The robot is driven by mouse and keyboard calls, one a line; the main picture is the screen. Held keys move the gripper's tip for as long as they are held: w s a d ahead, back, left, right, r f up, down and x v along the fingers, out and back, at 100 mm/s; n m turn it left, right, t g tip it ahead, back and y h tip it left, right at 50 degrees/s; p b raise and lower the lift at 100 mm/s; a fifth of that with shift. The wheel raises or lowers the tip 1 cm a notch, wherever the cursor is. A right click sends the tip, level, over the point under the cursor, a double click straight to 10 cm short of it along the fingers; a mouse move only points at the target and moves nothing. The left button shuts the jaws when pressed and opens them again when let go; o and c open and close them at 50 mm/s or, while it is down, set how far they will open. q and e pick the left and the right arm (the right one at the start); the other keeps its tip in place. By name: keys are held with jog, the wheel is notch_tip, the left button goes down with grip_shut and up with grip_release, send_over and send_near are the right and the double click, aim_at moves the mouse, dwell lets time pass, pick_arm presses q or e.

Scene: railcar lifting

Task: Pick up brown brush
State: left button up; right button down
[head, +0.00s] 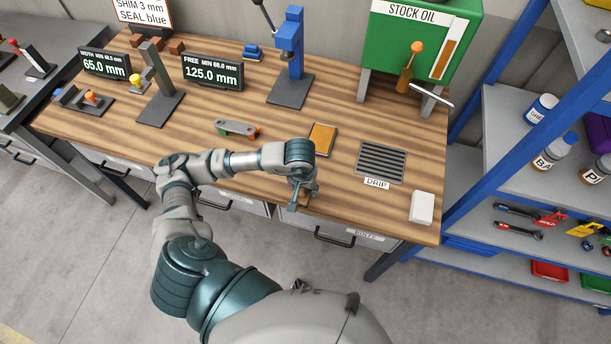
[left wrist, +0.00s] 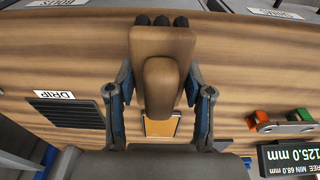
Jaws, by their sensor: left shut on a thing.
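The brown brush (left wrist: 162,42) shows in the left wrist view, with a rounded handle and black bristle tufts at the top of the picture. My left gripper (left wrist: 160,80) is shut on it, with one finger on each side of the handle. In the head view my left gripper (head: 301,190) is over the front edge area of the wooden bench (head: 210,135). There the wrist hides most of the brush. I cannot tell whether the brush touches the bench. My right gripper is not in view.
An orange-brown pad (head: 322,139) lies just behind the gripper. A drip grate (head: 381,162) and a white block (head: 422,207) are to its right. A grey link-shaped part (head: 237,128) lies to the left. The green stock oil tank (head: 420,45) stands behind.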

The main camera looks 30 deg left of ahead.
pick_arm(q)
jog(key=s+d+r+p, duration=0.1)
jog(key=s+d+p, duration=0.3)
jog(key=s, duration=0.5)
jog(key=shift+s+d, duration=0.2)
